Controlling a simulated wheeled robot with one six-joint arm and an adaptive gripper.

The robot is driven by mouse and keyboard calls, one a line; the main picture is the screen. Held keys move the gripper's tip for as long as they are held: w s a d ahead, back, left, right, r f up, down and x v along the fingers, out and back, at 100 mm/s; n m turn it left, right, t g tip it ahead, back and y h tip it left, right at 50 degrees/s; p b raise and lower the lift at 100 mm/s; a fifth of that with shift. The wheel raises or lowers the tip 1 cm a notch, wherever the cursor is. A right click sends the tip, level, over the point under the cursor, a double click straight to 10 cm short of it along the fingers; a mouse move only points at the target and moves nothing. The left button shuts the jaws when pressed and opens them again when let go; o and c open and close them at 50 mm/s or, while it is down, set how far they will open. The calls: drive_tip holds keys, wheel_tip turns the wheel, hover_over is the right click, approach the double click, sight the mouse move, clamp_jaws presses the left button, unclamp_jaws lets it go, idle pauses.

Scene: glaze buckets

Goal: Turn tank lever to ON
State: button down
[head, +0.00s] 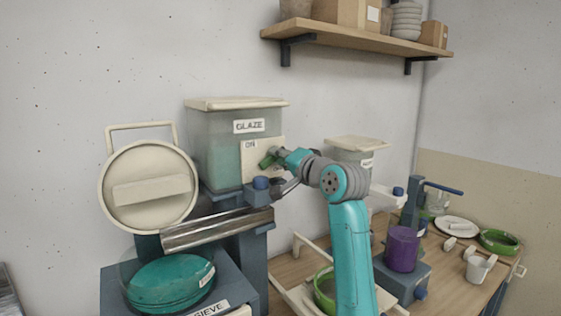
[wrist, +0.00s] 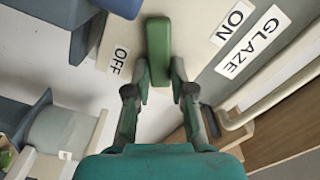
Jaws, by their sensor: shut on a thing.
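The glaze tank (head: 215,150) is a translucent greenish box with a cream lid and a GLAZE label, at centre left in the head view. A cream plate on its front carries an ON label (head: 250,145). The green lever (head: 266,161) sits in front of this plate, partly covered by my gripper (head: 279,155). In the wrist view the lever (wrist: 158,45) lies between the ON label (wrist: 233,21) and the OFF label (wrist: 118,61), with its near end between my fingers. My gripper (wrist: 161,72) is shut on the lever. The OFF label is hidden in the head view.
A metal trough (head: 215,229) slopes below the tank. A round cream lid (head: 148,187) stands at left above a teal-filled bowl (head: 172,281). A purple container (head: 402,248) and a green bowl (head: 498,241) stand at right. A loaded shelf (head: 350,37) is overhead.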

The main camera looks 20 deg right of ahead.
sight(262, 149)
drive_tip(key=shift+s+a+r+n, duration=0.15)
drive_tip(key=shift+a+r+n, duration=0.3)
drive_tip(key=shift+n, duration=1.55)
drive_tip(key=shift+s+a+r+n, duration=0.2)
drive_tip(key=shift+a+n, duration=0.45)
drive_tip(key=shift+n, duration=1.35)
drive_tip(key=shift+s+a+r+n, duration=0.2)
drive_tip(key=shift+a+n, duration=0.35)
drive_tip(key=shift+n, duration=1.45)
drive_tip(key=c, duration=1)
unclamp_jaws()
drive_tip(key=shift+r, duration=0.1)
